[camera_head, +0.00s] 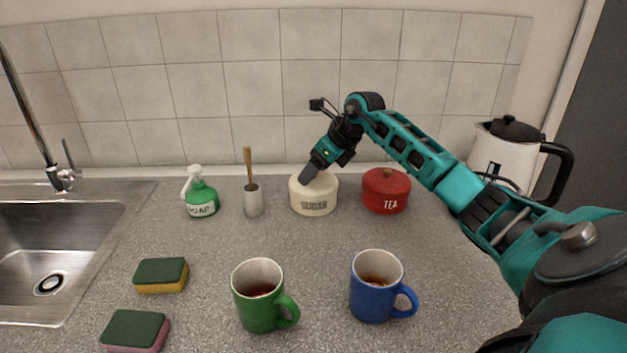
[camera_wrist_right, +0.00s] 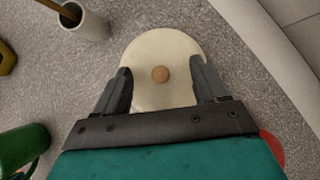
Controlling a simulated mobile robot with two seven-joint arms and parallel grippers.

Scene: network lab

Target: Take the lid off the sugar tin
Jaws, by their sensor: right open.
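The cream sugar tin (camera_head: 313,199), labelled SUGAR, stands upright near the back of the counter with its lid on. In the right wrist view the round cream lid (camera_wrist_right: 158,47) has a small brown knob (camera_wrist_right: 160,74) in its middle. My right gripper (camera_head: 308,176) points down at the tin's top from above. In the wrist view its two fingers (camera_wrist_right: 161,84) are open, one on each side of the knob and apart from it. In the head view the gripper hides part of the lid and its knob. My left gripper is not in view.
A red TEA tin (camera_head: 387,193) stands close right of the sugar tin. A white pot with a brush (camera_head: 253,200) and a green soap bottle (camera_head: 201,198) stand to the left. Green (camera_head: 259,303) and blue (camera_head: 372,295) mugs stand in front. A kettle (camera_head: 500,155) is at right.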

